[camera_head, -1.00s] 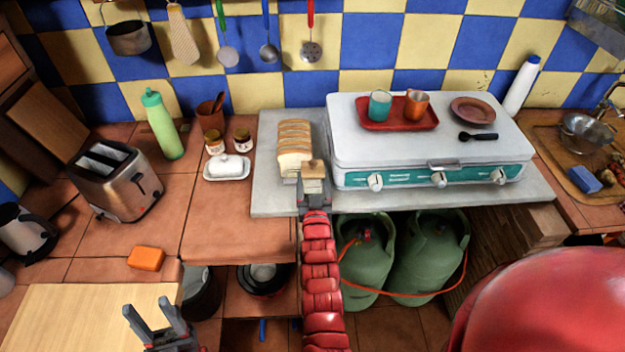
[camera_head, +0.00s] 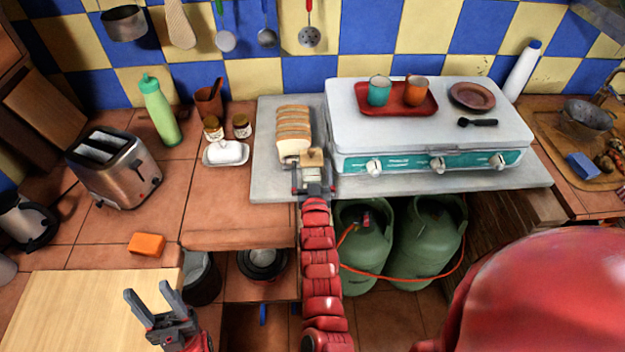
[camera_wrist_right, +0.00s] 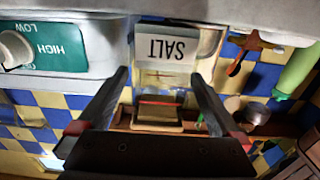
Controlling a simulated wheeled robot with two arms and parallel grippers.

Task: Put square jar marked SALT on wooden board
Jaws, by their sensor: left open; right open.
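The square SALT jar (camera_head: 312,172) stands on the grey slab at its front edge, just in front of the bread, with a wooden lid on top. In the right wrist view the jar (camera_wrist_right: 166,70) shows upside down, its SALT label facing me. My right gripper (camera_head: 314,189) is open at the jar's front, a finger to each side; the wrist view does not show clearly how deep the jar sits between them. The light wooden board (camera_head: 75,312) lies at the lower left. My left gripper (camera_head: 148,291) is open and empty over the board's right edge.
Sliced bread (camera_head: 294,130) is right behind the jar and the white stove (camera_head: 430,135) is close on its right. A butter dish (camera_head: 225,153) stands to the left. An orange block (camera_head: 146,244) lies behind the board, whose visible surface is clear.

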